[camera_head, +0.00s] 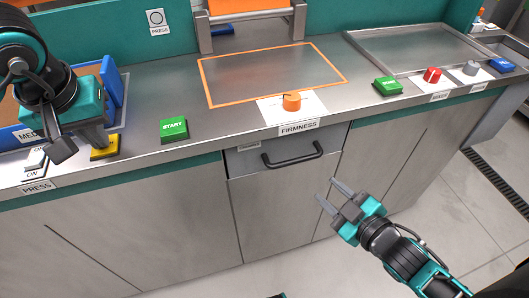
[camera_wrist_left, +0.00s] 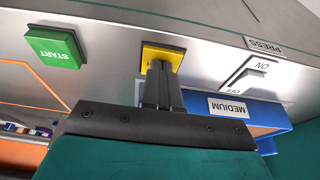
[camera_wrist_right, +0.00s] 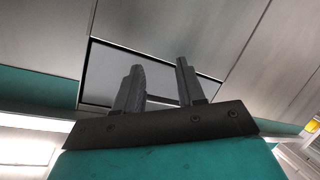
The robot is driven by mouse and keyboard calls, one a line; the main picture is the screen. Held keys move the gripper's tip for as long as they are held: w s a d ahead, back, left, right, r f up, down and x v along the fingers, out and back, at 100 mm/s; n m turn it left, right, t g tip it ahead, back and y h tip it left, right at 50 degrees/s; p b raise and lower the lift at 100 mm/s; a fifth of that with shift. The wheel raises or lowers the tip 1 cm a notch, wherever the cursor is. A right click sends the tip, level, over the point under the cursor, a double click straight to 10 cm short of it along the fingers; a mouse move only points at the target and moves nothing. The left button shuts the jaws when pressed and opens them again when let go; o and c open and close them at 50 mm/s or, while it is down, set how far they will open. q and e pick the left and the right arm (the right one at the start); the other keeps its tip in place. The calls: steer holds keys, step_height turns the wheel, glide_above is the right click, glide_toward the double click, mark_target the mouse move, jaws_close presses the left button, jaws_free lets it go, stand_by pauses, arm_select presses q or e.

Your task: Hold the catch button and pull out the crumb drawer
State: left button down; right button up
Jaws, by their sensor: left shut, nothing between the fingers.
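The drawer front (camera_head: 246,162) sits under the counter's middle, flush with the cabinet, and has a black bar handle (camera_head: 292,161). A yellow button (camera_head: 105,148) is on the counter at the left; it also shows in the left wrist view (camera_wrist_left: 163,53). My left gripper (camera_head: 101,141) is shut and empty, its fingertips at the yellow button; I cannot tell whether they press it. My right gripper (camera_head: 328,192) is open and empty, in front of the cabinet, below and right of the handle, apart from it. In the right wrist view its fingers (camera_wrist_right: 158,68) point towards the panels.
A green START button (camera_head: 174,129) and an orange knob (camera_head: 291,101) marked FIRMNESS are on the counter. Green, red, grey and blue controls (camera_head: 432,76) line the right side. A blue MEDIUM box is beside my left gripper. Floor before the cabinet is clear.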

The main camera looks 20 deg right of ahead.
mark_target(301, 161)
steer(key=s+d+r+n+g+y, duration=0.25)
steer(key=r+n+y, duration=0.55)
steer(key=n, duration=0.9)
steer(key=shift+g+y, duration=0.25)
steer(key=shift+y, duration=0.15)
steer(key=x, duration=1.1)
steer(key=shift+w+d+f, duration=0.25)
steer(key=shift+w+f, duration=0.1)
steer(key=shift+w, duration=0.05)
steer(key=shift+c, duration=0.4)
jaws_close()
